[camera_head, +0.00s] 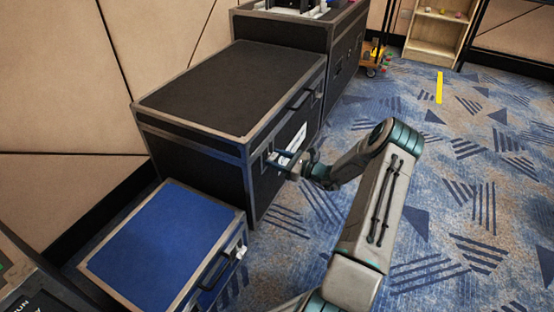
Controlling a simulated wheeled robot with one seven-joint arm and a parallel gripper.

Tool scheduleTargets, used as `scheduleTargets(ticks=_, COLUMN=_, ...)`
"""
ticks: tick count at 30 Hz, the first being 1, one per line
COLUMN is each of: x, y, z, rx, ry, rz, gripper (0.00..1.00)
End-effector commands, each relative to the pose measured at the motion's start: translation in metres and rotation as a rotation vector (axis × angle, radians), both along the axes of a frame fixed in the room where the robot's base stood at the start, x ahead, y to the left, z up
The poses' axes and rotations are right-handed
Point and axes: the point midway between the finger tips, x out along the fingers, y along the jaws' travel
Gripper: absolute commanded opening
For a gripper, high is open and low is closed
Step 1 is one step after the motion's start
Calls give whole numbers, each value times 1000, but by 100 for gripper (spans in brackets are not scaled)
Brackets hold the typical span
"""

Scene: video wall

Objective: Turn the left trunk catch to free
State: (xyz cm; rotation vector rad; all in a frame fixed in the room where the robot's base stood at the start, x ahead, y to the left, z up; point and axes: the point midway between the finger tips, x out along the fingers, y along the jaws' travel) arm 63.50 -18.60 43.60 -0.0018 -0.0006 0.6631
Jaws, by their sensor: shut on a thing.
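A large black trunk (225,95) with grey metal edges stands against the wall at the middle left, its lid down. My gripper (284,162) is at the left part of the trunk's front face, just under the lid edge. It is shut on the left trunk catch there. The catch is small and mostly hidden by my fingers, so its angle cannot be told. A dark handle (300,98) sits further right on the same front, with a white label below it.
A lower blue-topped case (165,245) stands in front to the left. Another black case (285,30) stands behind the trunk. A wooden shelf (436,35) is at the back right. The patterned carpet to the right is mostly clear, with a yellow strip (439,87).

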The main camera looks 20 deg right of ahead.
Motion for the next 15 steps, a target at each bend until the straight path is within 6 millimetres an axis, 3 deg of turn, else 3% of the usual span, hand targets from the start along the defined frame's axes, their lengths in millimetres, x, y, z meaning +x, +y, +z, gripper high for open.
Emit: scheduleTargets(ticks=15, x=-1, y=-1, z=0, rx=-183, ry=-143, rz=-2, gripper=28)
